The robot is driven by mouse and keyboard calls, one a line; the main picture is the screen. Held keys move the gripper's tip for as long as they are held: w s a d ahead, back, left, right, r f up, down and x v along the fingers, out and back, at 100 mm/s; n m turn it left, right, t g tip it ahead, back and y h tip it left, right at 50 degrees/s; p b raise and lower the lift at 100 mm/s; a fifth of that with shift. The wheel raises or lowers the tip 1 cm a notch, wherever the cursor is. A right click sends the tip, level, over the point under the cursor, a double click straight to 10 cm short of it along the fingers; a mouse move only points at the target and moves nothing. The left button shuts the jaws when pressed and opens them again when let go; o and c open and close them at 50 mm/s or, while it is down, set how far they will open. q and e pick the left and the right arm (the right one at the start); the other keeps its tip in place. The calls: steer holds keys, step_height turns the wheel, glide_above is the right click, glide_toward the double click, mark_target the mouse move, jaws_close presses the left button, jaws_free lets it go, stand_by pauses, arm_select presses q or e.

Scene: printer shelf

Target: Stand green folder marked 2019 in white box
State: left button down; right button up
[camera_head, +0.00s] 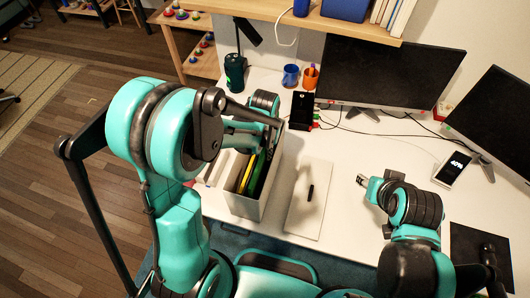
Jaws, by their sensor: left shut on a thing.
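The white box (241,207) stands on the desk left of centre. It holds upright folders with yellow, dark and green edges. A green folder (260,177) is at its right side, upright or nearly so; I cannot read its marking. My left arm reaches over the box. My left gripper (250,140) is at the back of the box, mostly hidden by the arm, and is shut on what looks like the green folder. I cannot tell whether the folder touches the box floor. My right gripper (362,180) is over the desk on the right, apart from the box; its fingers are too small to judge.
A shelf (350,30) overhangs the back.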

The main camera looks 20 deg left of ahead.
arm_select(q)
steer(key=shift+f, duration=0.1)
stand_by(0.3)
steer(key=c, duration=1.1)
jaws_free()
steer(key=shift+o, duration=0.2)
steer(key=shift+r+p, duration=2.5)
steer(key=shift+r, duration=1.05)
steer(key=shift+s+f, duration=0.1)
